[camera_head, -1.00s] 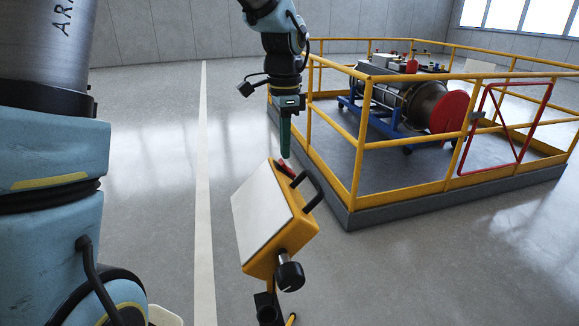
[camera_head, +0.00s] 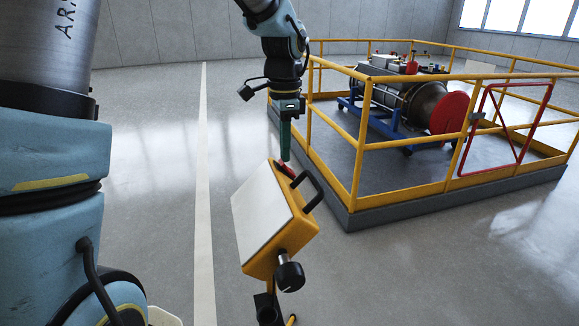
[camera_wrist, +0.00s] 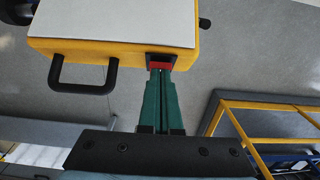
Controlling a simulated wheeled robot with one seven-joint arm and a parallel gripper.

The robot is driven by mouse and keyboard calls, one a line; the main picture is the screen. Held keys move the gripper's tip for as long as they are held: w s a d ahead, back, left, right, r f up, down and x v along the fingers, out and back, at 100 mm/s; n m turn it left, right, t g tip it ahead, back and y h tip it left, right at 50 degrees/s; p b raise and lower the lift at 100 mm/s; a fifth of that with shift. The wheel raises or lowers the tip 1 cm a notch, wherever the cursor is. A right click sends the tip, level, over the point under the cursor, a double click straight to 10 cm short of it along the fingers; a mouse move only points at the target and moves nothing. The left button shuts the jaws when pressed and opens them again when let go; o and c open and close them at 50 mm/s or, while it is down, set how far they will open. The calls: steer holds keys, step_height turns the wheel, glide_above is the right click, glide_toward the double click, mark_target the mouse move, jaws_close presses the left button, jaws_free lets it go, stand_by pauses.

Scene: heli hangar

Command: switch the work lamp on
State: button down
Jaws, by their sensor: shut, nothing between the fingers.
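The work lamp (camera_head: 268,222) is a yellow box with a pale flat panel, a black handle and a black knob, on a stand. It also shows at the top of the wrist view (camera_wrist: 120,45). A red rocker switch (camera_wrist: 161,63) in a dark frame sits on the lamp's edge beside the handle. My gripper (camera_head: 285,158) has green fingers, shut and empty, pointing down at the switch. In the wrist view the fingertips (camera_wrist: 160,73) are right at the switch and partly cover it. I cannot tell whether they touch it. The panel looks plain white, with no clear glow.
A yellow railing (camera_head: 357,140) on a grey platform stands to the right of the lamp, around an engine on a blue stand (camera_head: 380,120). A red gate frame (camera_head: 490,130) is on its right side. The floor left of the lamp is clear, with a white line (camera_head: 203,200).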

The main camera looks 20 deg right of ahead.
step_height(320, 180, up, 7)
steer(key=p, duration=0.6)
stand_by(0.4)
steer(key=s+a+f+n, duration=0.2)
steer(key=a+n, duration=0.7)
steer(key=a, duration=0.6)
steer(key=s+a+f+n+t, duration=0.1)
steer(key=s+a+f+n, duration=0.1)
steer(key=a+n, duration=0.7)
steer(key=a+f, duration=0.1)
steer(key=a, duration=0.5)
steer(key=shift+f+t, duration=0.25)
steer(key=shift+t, duration=0.05)
steer(key=shift+a, duration=0.1)
